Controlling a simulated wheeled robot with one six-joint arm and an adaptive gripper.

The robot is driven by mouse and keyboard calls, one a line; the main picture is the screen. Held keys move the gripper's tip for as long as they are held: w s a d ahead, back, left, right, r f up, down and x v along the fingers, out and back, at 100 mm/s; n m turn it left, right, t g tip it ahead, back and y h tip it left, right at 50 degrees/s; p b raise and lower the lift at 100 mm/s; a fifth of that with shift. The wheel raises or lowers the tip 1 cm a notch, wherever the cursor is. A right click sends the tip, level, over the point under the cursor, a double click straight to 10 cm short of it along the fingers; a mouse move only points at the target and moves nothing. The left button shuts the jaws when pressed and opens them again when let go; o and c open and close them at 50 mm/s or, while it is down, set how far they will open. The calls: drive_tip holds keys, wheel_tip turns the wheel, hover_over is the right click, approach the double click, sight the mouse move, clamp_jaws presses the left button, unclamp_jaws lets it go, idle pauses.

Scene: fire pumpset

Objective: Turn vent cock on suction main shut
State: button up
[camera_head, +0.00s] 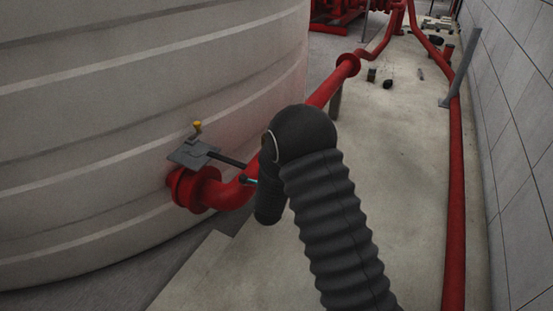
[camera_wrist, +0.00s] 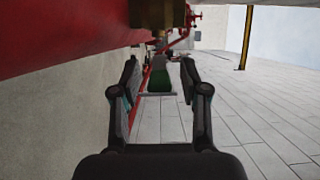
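The red suction main (camera_head: 240,192) leaves the pale tank at a flange and runs behind my arm toward the back. It crosses the upper left of the wrist view (camera_wrist: 60,35). A dark brass fitting (camera_wrist: 157,12), likely the vent cock's body, shows at that view's top edge beside the pipe; its handle cannot be made out. My gripper (camera_wrist: 160,72) is open, its two fingers apart below the fitting. A dark green shape (camera_wrist: 160,82) shows between the fingers; I cannot tell whether it is near or far. In the head view my arm hides the cock and most of the gripper.
A grey lever valve (camera_head: 195,153) with a yellow knob sits above the tank flange. The ribbed tank (camera_head: 130,100) fills the left. Another red pipe (camera_head: 455,200) runs along the tiled wall (camera_head: 510,120). Concrete floor (camera_head: 405,160) between the pipes is mostly clear, with small items farther back.

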drive_tip(key=shift+a, duration=0.2)
drive_tip(key=shift+s, duration=0.15)
drive_tip(key=shift+s+a, duration=0.1)
drive_tip(key=shift+s, duration=0.15)
drive_tip(key=s, duration=1.1)
drive_tip(key=shift+s+a, duration=0.15)
drive_tip(key=shift+a, duration=0.1)
